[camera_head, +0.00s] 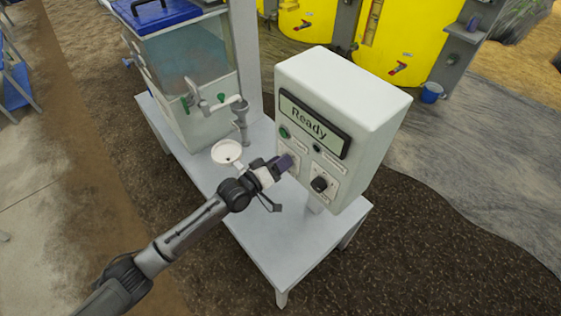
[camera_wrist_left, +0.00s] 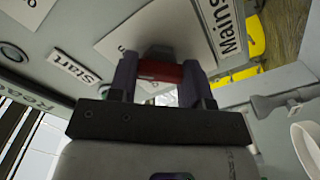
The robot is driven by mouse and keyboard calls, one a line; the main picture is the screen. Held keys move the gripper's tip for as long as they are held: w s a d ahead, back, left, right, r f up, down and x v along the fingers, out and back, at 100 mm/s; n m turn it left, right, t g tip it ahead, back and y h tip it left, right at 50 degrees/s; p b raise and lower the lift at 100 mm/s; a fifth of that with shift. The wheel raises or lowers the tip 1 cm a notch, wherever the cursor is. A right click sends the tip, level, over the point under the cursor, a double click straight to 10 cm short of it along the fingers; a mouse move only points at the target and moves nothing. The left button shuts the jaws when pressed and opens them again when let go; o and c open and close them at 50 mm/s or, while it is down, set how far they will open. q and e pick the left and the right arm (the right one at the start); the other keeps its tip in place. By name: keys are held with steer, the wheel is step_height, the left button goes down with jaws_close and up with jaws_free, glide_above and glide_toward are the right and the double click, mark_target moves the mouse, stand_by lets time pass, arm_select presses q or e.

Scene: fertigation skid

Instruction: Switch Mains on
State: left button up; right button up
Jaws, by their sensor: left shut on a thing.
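The white control box (camera_head: 372,110) stands on the grey table, its display (camera_head: 313,124) reading "Ready". My left gripper (camera_head: 284,163) is at the lower left of the box's front and hides most of the white switch plate there. In the left wrist view, a "Mains" label (camera_wrist_left: 228,25) sits beside this plate (camera_wrist_left: 120,42). My left gripper (camera_wrist_left: 160,80) is shut on a red switch handle (camera_wrist_left: 160,71) in front of the plate, with one finger on each side. The handle's exact angle is hard to tell. My right gripper is not in view.
A green button (camera_head: 285,132), a small dark button (camera_head: 316,148) and a black knob (camera_head: 320,184) are close by on the box. A water tank (camera_head: 195,75) with a tap (camera_head: 240,108) and a white funnel (camera_head: 227,152) stand left. The table's front (camera_head: 265,240) is clear.

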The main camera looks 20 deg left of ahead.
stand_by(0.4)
arm_select(q)
steer(key=o, duration=0.8)
steer(key=shift+o, duration=0.6)
steer(key=p+v, duration=0.2)
steer(key=v, duration=1.2)
steer(key=shift+r, duration=0.1)
steer(key=shift+m, duration=0.3)
